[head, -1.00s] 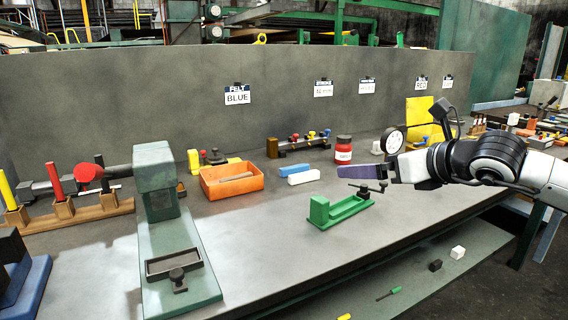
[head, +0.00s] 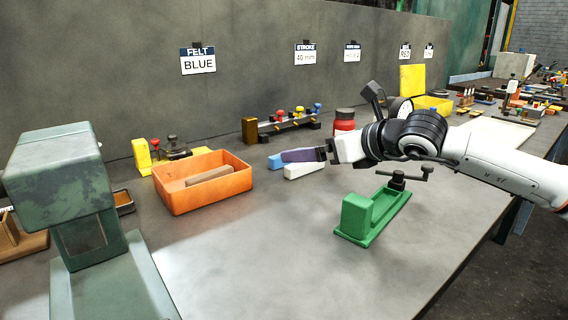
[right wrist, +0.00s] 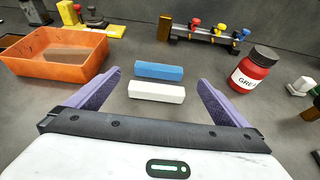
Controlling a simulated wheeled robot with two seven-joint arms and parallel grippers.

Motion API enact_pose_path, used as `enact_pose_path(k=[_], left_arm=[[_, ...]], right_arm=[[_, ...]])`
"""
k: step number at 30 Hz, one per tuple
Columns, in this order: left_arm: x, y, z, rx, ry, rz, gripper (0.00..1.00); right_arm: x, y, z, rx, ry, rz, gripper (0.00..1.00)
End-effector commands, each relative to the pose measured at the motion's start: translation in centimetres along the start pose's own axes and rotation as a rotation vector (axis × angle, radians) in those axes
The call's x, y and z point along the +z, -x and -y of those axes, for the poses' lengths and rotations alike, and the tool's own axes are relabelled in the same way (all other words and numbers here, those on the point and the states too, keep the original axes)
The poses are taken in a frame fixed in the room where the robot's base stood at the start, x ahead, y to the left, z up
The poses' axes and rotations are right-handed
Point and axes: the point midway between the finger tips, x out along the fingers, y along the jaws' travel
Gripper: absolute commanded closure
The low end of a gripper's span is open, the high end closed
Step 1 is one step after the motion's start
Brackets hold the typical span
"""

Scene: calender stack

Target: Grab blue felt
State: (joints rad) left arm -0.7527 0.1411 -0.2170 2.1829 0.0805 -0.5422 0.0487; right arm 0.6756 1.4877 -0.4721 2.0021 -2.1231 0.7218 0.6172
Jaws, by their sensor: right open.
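The blue felt (right wrist: 159,70) is a small bar lying on the grey bench, just behind a white bar (right wrist: 156,91) of like size. In the head view the blue felt (head: 275,161) is partly hidden by my gripper, and the white bar (head: 304,170) shows below it. My right gripper (right wrist: 159,84) is open and empty, with its purple fingers spread to either side of the two bars. In the head view my right gripper (head: 300,155) comes in from the right, over the bars. It does not touch them as far as I can tell. My left gripper is not in view.
An orange bin (head: 203,190) with a brown block inside stands left of the bars. A green fixture (head: 370,217) stands in front, a red jar (right wrist: 253,70) to the right. A rack with coloured knobs (head: 285,126) is behind.

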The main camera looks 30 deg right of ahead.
Motion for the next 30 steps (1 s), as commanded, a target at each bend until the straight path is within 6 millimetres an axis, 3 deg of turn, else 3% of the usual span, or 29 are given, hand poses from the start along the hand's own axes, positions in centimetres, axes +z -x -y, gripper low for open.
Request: enact_pose_path(k=[6, 14, 22, 30], left_arm=[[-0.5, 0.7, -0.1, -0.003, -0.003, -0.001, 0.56], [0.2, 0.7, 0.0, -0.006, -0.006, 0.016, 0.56], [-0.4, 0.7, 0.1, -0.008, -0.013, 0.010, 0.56], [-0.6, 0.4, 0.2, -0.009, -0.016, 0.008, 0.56]], right_arm=[[0.3, -2.8, -0.1, 0.004, -0.005, 0.001, 0.00], [0.1, -4.8, -0.1, 0.002, -0.002, -0.001, 0.00], [0.0, -8.7, -0.1, 0.001, -0.002, -0.001, 0.00], [-0.1, -9.4, -0.1, 0.001, 0.001, -0.001, 0.00]])
